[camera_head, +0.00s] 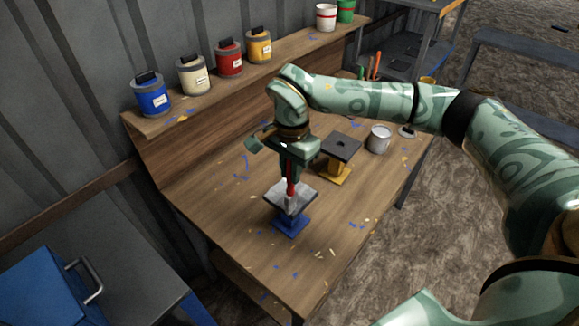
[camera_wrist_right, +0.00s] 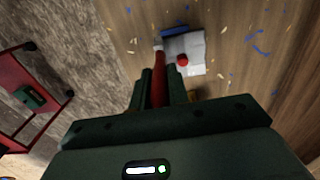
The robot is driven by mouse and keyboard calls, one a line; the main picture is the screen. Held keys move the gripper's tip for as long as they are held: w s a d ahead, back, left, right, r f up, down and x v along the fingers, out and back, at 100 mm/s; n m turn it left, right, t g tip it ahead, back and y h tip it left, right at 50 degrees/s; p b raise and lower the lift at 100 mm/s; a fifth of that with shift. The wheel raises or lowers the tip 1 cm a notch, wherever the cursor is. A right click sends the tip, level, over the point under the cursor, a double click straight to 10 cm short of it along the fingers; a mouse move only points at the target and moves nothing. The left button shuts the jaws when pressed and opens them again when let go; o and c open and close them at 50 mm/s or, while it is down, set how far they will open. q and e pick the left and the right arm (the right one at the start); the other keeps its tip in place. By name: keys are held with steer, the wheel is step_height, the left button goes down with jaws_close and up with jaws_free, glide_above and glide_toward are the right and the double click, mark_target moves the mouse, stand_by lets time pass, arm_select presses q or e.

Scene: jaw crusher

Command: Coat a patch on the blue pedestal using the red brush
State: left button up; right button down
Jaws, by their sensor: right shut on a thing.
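The blue pedestal (camera_head: 291,225) stands on the workbench with a tilted-looking grey-white top plate (camera_head: 278,194). My right gripper (camera_head: 291,160) is above it, pointing down, shut on the red brush (camera_head: 291,183). The brush's lower end is at the plate; whether it touches cannot be told. In the right wrist view the red brush (camera_wrist_right: 158,85) runs between the fingers towards the pale plate (camera_wrist_right: 190,45). A small round red spot (camera_wrist_right: 183,60) shows over the plate; I cannot tell what it is. My left gripper is not in view.
A yellow pedestal (camera_head: 338,171) with a dark top stands just behind to the right, and an open metal can (camera_head: 379,139) beyond it. Several paint cans line the back shelf (camera_head: 205,92). The bench front (camera_head: 240,247) has only paint flecks.

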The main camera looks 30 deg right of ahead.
stand_by(0.3)
steer(key=shift+f, duration=0.45)
stand_by(0.4)
steer(key=shift+d, duration=0.1)
steer(key=shift+w+d+p, duration=1.35)
steer(key=shift+w+d, duration=0.4)
steer(key=shift+d, duration=2.65)
steer(key=s+a+p, duration=0.1)
steer(key=a, duration=0.1)
steer(key=s+a+p, duration=0.1)
steer(key=a+p, duration=0.1)
steer(key=a, duration=0.1)
steer(key=s+a+p, duration=0.1)
steer(key=a, duration=0.1)
steer(key=shift+s+a+p, duration=0.15)
steer(key=shift+a+p, duration=0.15)
steer(key=shift+p, duration=0.1)
steer(key=shift+s+a, duration=0.15)
steer(key=shift+a, duration=0.6)
steer(key=shift+p, duration=0.35)
